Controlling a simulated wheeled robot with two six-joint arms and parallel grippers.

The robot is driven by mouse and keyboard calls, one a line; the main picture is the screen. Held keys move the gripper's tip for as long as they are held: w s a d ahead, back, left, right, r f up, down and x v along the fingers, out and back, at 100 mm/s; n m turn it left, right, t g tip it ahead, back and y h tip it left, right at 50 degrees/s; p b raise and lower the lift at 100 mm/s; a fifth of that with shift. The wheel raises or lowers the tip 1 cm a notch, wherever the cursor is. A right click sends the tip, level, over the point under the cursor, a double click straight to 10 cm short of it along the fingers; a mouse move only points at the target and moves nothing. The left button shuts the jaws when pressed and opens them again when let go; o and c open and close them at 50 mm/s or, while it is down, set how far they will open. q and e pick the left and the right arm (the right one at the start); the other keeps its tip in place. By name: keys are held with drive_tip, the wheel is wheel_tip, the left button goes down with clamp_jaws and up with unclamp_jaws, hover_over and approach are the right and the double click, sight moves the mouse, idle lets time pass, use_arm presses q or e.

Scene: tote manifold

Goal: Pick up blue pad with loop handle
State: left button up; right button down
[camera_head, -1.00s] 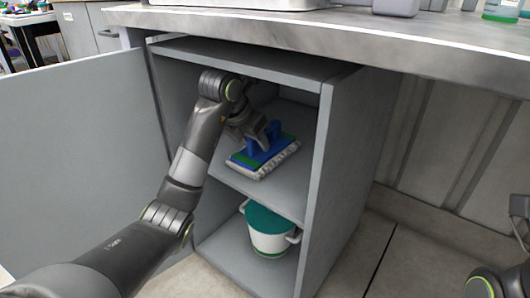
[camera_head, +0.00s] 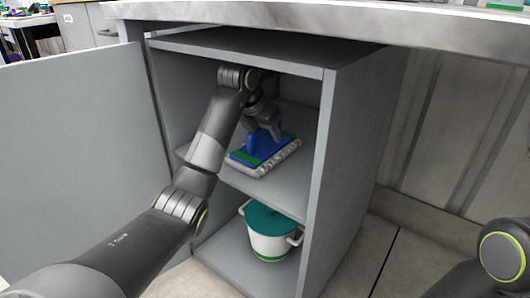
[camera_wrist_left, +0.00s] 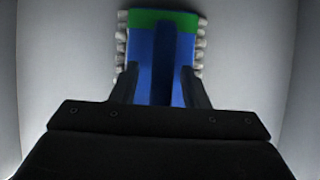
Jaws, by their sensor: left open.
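The blue pad with loop handle (camera_head: 262,150) lies on the upper shelf of the open cabinet. It has green bands and a pale, fringed underside, and its blue handle stands up from the top. My left gripper (camera_head: 266,130) reaches down over the handle from above. In the left wrist view the pad (camera_wrist_left: 187,62) lies straight ahead, and the left gripper's fingers (camera_wrist_left: 160,90) are open, one on each side of the blue handle. Whether they touch it I cannot tell. Part of my right arm shows at the lower right; its gripper is out of view.
The grey cabinet's upper shelf (camera_head: 230,178) is bare around the pad. A white pot with a green lid (camera_head: 268,232) stands on the lower shelf. The cabinet door (camera_head: 75,140) stands open at the left. A worktop (camera_head: 330,25) overhangs the cabinet.

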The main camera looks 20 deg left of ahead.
idle(0.3)
use_arm(q)
clamp_jaws()
idle(0.4)
